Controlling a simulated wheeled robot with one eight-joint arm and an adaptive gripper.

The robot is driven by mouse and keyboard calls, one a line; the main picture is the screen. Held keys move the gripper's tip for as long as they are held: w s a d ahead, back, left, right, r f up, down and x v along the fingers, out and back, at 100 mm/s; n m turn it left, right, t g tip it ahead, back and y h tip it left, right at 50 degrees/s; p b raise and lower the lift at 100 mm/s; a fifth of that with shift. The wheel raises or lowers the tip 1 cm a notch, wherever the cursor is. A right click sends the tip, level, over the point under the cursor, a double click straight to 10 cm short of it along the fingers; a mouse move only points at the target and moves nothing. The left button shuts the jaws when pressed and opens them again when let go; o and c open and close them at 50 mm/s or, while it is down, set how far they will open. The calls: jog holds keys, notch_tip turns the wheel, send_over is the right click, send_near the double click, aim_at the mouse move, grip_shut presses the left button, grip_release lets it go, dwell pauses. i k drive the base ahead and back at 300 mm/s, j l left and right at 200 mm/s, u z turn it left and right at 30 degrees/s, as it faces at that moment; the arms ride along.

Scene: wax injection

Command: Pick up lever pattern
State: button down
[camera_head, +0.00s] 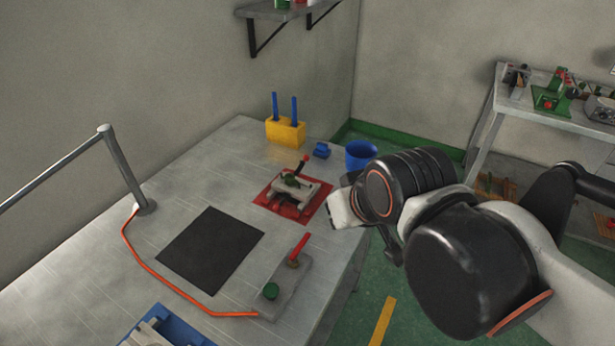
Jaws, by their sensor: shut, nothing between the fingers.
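No single thing is clearly the lever pattern. My gripper (393,249) is mostly hidden by my wrist; the small dark part that shows is shut and empty. It is right of the red mat, past the table's right edge, apart from everything on the table.
On the table (190,190) are a black mat (210,248), a grey plate (287,293) with a red-handled tool and green disc, a blue tray (190,332), a yellow holder (285,131) and an orange cable. A blue bin (360,154) stands at the far right corner.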

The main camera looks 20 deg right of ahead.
aim_at(290, 178)
jog(key=l+u, duration=0.45)
jog(key=k+l+u, duration=0.1)
jog(key=l+u, duration=0.35)
jog(key=k+l+u, duration=0.2)
jog(key=l+u, duration=0.2)
jog(key=i+l+u, duration=0.1)
jog(key=l+u, duration=0.2)
jog(key=k+j+z, duration=0.1)
jog(key=j+z, duration=0.2)
